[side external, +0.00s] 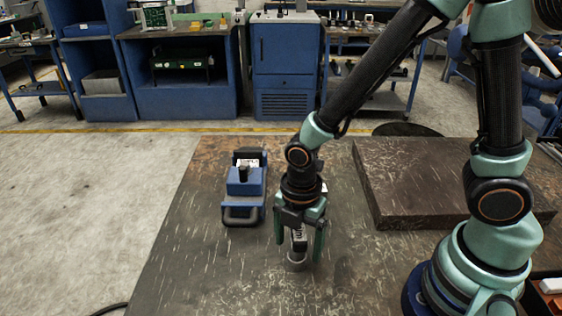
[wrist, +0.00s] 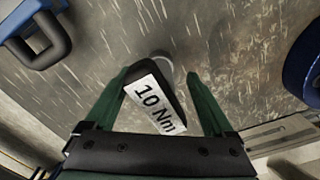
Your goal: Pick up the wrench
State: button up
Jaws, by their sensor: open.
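The wrench (side external: 299,241) is a dark tool with a white label, and it is on the worn dark table between my fingers. In the wrist view its label reads "10 Nm" on the wrench (wrist: 155,104), and a grey round end shows beyond it. My gripper (side external: 299,252) points down over the wrench with its green fingers low near the table. In the wrist view my gripper (wrist: 157,78) is open, with one finger on each side of the wrench and gaps visible beside it. The wrench's near part is hidden by the gripper body.
A blue device with a dark handle (side external: 243,186) stands to the left on the table (side external: 205,280). A raised dark slab (side external: 430,185) lies at the right. An orange-edged box (side external: 544,292) is at the lower right. The table's front left is clear.

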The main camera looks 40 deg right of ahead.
jog(key=shift+f, duration=1.5)
jog(key=shift+c, duration=0.3)
grip_shut()
